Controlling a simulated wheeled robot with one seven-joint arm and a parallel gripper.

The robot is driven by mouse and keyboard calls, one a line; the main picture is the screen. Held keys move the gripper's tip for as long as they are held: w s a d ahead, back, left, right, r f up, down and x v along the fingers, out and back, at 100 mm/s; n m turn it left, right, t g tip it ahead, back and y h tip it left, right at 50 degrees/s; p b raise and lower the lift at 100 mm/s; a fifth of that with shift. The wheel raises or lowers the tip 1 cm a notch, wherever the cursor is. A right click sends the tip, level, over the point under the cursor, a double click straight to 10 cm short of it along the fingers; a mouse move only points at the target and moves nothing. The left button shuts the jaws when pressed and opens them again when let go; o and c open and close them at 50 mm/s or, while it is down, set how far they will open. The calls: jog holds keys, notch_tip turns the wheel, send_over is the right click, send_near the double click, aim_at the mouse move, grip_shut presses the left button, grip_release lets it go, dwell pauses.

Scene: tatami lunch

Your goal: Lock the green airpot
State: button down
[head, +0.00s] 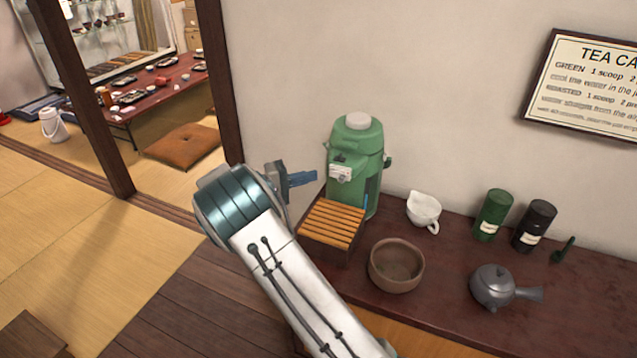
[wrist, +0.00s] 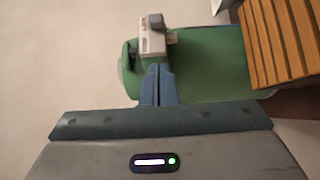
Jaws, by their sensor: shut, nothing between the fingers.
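The green airpot (head: 341,148) stands upright at the back left of the dark red counter, with a pale round button on its top. Its white spout block (head: 340,173) faces my arm. In the wrist view the airpot (wrist: 212,68) lies sideways across the picture, and the white block (wrist: 151,36) with a grey knob (wrist: 157,20) shows just beyond my fingertips. My gripper (head: 314,178) is shut and empty, its blue fingers pointing at the airpot's left side. In the wrist view the closed fingers (wrist: 158,70) overlap the green body; I cannot tell whether they touch it.
A wooden slatted drip box (head: 333,223) stands in front of the airpot. A brown bowl (head: 397,265), white pitcher (head: 424,211), green canister (head: 493,215), black canister (head: 534,226) and grey teapot (head: 494,287) stand to the right. The wall is close behind.

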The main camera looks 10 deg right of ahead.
jog(key=b+v, duration=0.1)
jog(key=v, duration=0.7)
jog(key=shift+s+a, duration=0.2)
jog(key=shift+a, duration=0.15)
jog(key=shift+r, duration=0.1)
jog(key=s+d+r+m+g+y, duration=0.1)
jog(key=s+d+r+g+y, duration=0.25)
jog(key=s+d, duration=0.35)
jog(key=s+d+r+g+y, duration=0.2)
jog(key=s+d+y, duration=0.3)
jog(key=d, duration=0.4)
jog(key=s+r+m+t+y+p, duration=0.1)
jog(key=s+t+y, duration=0.3)
jog(key=s, duration=1.7)
jog(key=shift+d+m+y+p, duration=0.25)
jog(key=shift+m+y+p, duration=0.15)
jog(key=shift+y, duration=2.15)
